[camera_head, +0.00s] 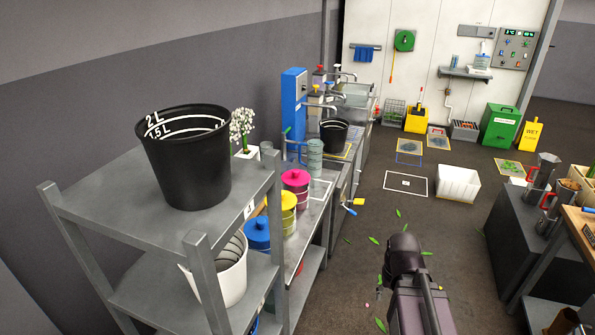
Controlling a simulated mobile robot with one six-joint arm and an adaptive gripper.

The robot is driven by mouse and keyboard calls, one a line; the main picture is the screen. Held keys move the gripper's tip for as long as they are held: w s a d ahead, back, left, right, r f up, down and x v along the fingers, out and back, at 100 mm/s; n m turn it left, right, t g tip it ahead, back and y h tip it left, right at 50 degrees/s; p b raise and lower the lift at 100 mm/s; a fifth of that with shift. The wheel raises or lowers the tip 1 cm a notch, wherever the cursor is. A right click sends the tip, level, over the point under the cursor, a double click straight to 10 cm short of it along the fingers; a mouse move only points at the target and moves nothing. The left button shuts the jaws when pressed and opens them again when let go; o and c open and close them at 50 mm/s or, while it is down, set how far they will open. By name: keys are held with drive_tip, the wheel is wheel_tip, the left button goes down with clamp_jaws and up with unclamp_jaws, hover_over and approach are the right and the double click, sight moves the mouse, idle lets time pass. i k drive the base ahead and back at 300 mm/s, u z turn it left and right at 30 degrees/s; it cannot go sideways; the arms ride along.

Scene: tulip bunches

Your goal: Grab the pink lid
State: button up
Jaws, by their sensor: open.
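The pink lid (295,177) has a small knob on top and sits on a canister on the metal bench beyond the grey shelf. A yellow lid (282,198) and a blue lid (257,232) sit on similar canisters, in a row nearer to me. A dark part of my own arm shows at the lower right of the middle, well apart from the lids. I make out no gripper fingers in this view.
A grey shelf (110,197) holding a black bucket (185,165) and a white bucket (230,275) stands in front of the bench. A blue-handled jug (315,155) stands just beyond the pink lid. Green leaves litter the open floor. A dark bench (510,235) stands right.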

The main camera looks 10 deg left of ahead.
sight(296, 177)
drive_tip(key=u, duration=0.1)
drive_tip(key=i, duration=0.85)
drive_tip(key=u, duration=0.6)
